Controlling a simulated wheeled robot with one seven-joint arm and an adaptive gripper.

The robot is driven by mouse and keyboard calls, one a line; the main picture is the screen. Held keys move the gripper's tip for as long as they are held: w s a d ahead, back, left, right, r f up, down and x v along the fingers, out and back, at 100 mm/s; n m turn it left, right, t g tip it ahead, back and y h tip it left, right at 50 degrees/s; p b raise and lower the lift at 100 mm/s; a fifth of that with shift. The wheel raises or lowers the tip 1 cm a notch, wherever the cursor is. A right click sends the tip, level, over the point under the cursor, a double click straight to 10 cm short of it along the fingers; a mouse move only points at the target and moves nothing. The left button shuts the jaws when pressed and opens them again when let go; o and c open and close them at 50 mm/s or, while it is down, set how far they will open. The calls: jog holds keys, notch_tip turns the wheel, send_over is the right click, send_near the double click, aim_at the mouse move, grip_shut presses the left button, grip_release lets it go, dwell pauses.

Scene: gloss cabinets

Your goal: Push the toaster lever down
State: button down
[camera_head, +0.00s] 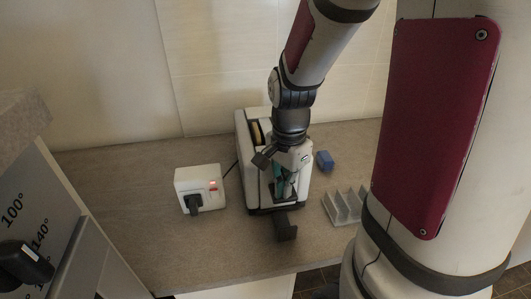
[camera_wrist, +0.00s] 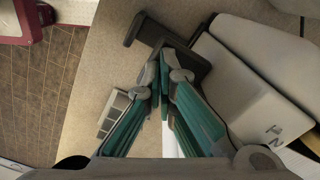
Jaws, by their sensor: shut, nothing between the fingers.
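The toaster (camera_head: 243,143) is a pale box on the counter, with a slice of bread showing in its top slot. My gripper (camera_head: 285,193) points down at its near end and hides part of that end. A dark lever (camera_head: 286,226) sticks out from the near end, just below and in front of my fingers. In the wrist view the lever (camera_wrist: 146,30) lies just beyond my shut, empty teal fingertips (camera_wrist: 164,68), and the toaster (camera_wrist: 240,75) fills the right side. I cannot tell whether the fingertips touch the lever.
A white socket box (camera_head: 200,177) with a black plug and red switch stands left of the toaster. A grey rack (camera_head: 345,207) and a small blue block (camera_head: 325,160) are on its right. The counter in front is mostly clear. A dialled panel (camera_head: 35,225) borders the left.

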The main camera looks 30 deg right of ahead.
jog(key=shift+f+b, duration=0.35)
jog(key=shift+f, duration=0.4)
notch_tip(320, 180, up, 3)
jog(key=shift+s+p, duration=0.1)
jog(key=shift+p, duration=1.1)
notch_tip(320, 180, up, 10)
jog(key=p, duration=0.6)
jog(key=shift+f, duration=0.2)
